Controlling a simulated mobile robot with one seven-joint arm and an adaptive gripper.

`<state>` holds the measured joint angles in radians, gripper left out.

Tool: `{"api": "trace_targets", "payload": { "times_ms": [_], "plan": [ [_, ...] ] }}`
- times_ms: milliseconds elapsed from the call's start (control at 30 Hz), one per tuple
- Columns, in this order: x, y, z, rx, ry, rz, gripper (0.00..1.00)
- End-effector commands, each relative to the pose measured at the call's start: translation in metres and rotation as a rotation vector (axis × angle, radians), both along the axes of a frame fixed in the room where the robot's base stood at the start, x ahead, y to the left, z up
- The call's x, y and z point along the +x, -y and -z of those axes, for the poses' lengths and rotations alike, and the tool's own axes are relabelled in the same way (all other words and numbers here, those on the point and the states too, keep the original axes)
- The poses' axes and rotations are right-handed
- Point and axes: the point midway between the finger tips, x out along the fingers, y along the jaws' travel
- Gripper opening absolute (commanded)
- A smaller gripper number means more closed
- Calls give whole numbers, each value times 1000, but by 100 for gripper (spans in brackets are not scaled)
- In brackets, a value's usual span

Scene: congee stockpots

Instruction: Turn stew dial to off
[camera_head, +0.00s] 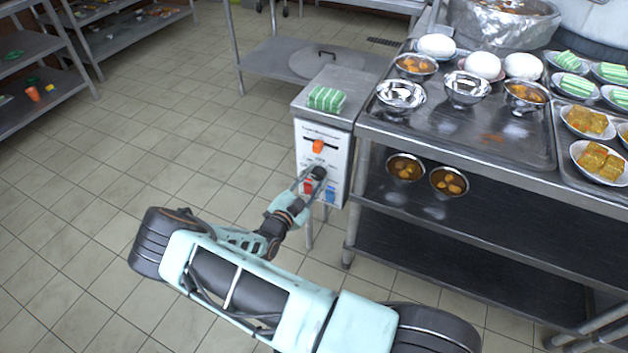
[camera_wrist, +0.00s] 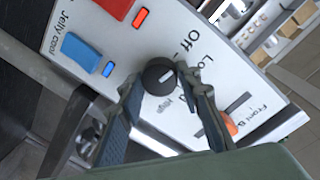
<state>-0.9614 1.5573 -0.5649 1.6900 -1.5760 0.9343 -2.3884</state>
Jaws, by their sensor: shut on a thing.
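The stew dial (camera_wrist: 157,72) is a round black knob with a short white mark on the white control panel (camera_wrist: 65,24). In the head view the panel (camera_head: 340,150) is the front of a metal cabinet, and the dial (camera_head: 319,172) is partly hidden by my gripper. My gripper (camera_wrist: 158,82) is shut on the dial, one finger on each side. In the head view my gripper (camera_head: 309,179) reaches the panel's lower part.
A red switch (camera_wrist: 115,6) and a blue switch (camera_wrist: 80,50) with lit indicators sit beside the dial. An orange slider knob (camera_head: 318,147) is above it in the head view. The steel counter (camera_head: 480,150) stands close right.

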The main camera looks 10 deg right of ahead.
Motion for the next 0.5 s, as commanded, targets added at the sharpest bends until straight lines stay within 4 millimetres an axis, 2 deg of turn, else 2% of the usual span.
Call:
{"api": "trace_targets", "payload": {
  "times_ms": [500],
  "plan": [
    [0, 0, 1, -161, -117, 1, 7]
  ]
}}
